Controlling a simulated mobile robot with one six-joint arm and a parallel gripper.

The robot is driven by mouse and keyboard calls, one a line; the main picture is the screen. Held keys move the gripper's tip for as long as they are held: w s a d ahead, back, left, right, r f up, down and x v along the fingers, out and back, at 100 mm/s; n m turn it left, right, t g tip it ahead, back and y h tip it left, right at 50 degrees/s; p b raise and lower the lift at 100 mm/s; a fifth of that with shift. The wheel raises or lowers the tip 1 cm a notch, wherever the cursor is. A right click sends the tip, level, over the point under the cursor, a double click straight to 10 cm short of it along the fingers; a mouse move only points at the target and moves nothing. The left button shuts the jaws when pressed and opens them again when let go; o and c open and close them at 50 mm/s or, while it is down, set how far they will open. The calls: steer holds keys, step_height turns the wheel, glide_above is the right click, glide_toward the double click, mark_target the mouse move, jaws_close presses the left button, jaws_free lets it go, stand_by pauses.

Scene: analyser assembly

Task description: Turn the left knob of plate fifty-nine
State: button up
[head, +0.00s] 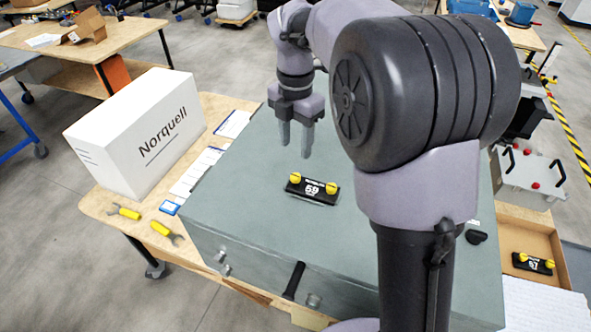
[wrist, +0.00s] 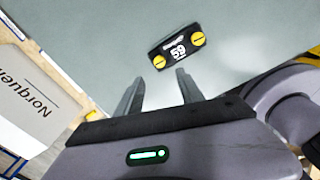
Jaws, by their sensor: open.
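Plate fifty-nine (head: 313,189) is a small black plate marked 59 with a yellow knob at each end. It lies on top of the grey-green case. In the head view its left knob (head: 295,177) and right knob (head: 331,188) both show. The plate also shows in the wrist view (wrist: 177,49), with one knob (wrist: 159,62) at lower left and the other (wrist: 198,39) at upper right. My gripper (head: 295,152) points down above the case, behind the plate in the head view, apart from it. Its fingers (wrist: 158,82) are open with nothing between them.
The grey-green case (head: 235,205) stands on a wooden bench. A white Norquell box (head: 135,133), papers and two yellow-handled tools (head: 165,231) lie to its left. A plate marked 67 (head: 533,263) sits in a cardboard tray at right. The case top around plate fifty-nine is clear.

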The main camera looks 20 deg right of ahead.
mark_target(296, 176)
step_height(296, 176, down, 10)
steer(key=b, duration=0.3)
steer(key=shift+f, duration=0.2)
steer(key=shift+c, duration=0.3)
jaws_close()
